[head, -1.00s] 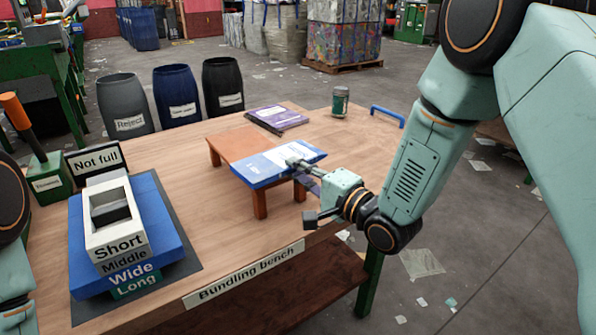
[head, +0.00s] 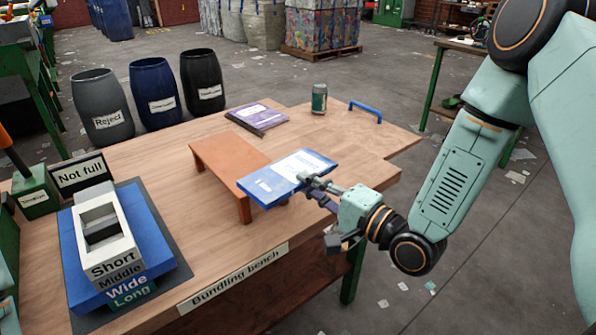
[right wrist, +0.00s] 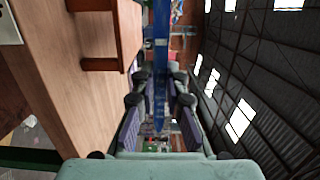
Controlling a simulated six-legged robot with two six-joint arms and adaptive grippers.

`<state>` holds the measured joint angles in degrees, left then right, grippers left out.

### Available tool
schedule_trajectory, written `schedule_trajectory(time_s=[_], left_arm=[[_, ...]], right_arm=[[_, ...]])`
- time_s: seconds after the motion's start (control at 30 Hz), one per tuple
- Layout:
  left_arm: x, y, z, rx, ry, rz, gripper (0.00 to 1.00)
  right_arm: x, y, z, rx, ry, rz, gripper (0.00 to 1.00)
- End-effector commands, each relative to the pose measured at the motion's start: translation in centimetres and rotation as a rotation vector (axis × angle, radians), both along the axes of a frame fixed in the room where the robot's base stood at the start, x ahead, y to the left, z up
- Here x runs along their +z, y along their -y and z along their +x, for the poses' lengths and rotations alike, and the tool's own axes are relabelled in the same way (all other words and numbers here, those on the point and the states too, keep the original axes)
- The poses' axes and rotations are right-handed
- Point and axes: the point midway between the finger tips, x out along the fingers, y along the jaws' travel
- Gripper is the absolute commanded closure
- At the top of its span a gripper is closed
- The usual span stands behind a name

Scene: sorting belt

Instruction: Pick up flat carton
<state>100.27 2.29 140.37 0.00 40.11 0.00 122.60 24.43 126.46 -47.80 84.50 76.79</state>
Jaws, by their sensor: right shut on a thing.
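The flat carton (head: 283,176) is blue and white and lies nearly level in the head view, overlapping the right front part of a small orange-brown stand (head: 215,157). My right gripper (head: 309,180) is shut on the carton's right edge. In the right wrist view the carton (right wrist: 161,50) shows edge-on as a blue strip between the fingers (right wrist: 160,100). Whether the carton still touches the stand is hard to tell; it appears slightly above it. My left gripper is not in view.
The bundling bench (head: 150,255) carries a purple pack (head: 258,118), a green can (head: 319,98), a blue handle (head: 366,111) and a stacked size gauge (head: 108,240). A "Not full" sign (head: 80,175) stands at left. Reject and other barrels (head: 102,105) stand behind.

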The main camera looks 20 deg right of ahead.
Motion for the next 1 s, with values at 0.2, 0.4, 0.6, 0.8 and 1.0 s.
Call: schedule_trajectory(time_s=[0.2,0.4,0.6,0.8,1.0], left_arm=[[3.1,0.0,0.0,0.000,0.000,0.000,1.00],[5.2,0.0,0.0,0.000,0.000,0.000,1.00],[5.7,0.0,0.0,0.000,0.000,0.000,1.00],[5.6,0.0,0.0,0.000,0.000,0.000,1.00],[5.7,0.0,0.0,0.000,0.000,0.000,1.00]], right_arm=[[1.4,1.4,-2.4,-0.005,-0.004,0.005,1.00],[2.0,2.3,-4.1,-0.002,-0.004,0.003,1.00],[2.0,2.6,-4.8,0.000,-0.001,0.000,1.00],[1.9,2.6,-4.8,0.001,-0.001,0.000,1.00],[2.2,2.6,-4.7,-0.001,-0.025,-0.012,1.00]])
